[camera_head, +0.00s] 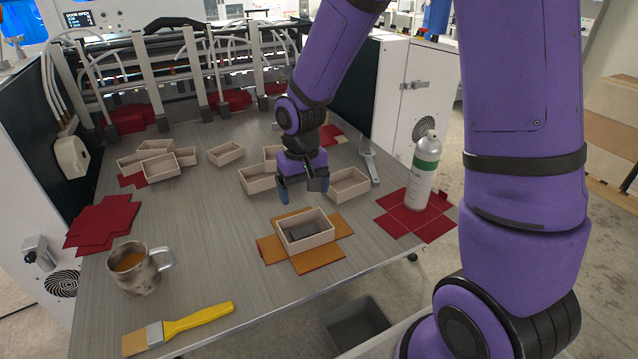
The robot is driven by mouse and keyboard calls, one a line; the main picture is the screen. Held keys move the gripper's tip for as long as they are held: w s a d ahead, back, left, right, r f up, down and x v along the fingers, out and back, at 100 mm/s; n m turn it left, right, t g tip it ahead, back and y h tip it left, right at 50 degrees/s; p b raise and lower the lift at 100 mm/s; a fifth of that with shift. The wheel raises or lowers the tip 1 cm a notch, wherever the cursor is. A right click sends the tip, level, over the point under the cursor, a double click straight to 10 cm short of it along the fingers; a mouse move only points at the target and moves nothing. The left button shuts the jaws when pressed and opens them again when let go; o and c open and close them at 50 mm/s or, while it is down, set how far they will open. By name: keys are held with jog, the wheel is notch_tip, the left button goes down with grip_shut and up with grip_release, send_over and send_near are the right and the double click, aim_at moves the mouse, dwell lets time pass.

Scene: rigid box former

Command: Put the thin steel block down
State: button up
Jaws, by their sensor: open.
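A dark grey block (301,231), seemingly the thin steel block, lies inside a small open box (318,239). The box stands on an orange cross-shaped sheet (333,260) near the front of the table. My gripper (303,192) is open, with its fingers pointing down, just behind and above that box. I see nothing between the fingers. The block is apart from the gripper, and the box walls hide its lower part.
Open boxes stand left (257,180) and right (348,186) of the gripper. A spray can (424,172) stands on red sheets at the right. A mug (136,271) and brush (180,327) are at the front left.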

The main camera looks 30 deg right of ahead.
jog(key=s+d+r+t, duration=0.15)
jog(key=s+r, duration=0.25)
jog(key=r, duration=0.4)
jog(key=s+d+r+t, duration=0.1)
jog(key=s+d+r, duration=0.25)
jog(key=r, duration=0.45)
jog(key=s+d+r+t, duration=0.1)
jog(key=s+r, duration=0.3)
jog(key=s, duration=0.2)
jog(key=s+d+r+t, duration=0.1)
jog(key=s+r, duration=0.3)
jog(key=s, duration=0.3)
jog(key=shift+s+t, duration=0.3)
jog(key=shift+t, duration=0.05)
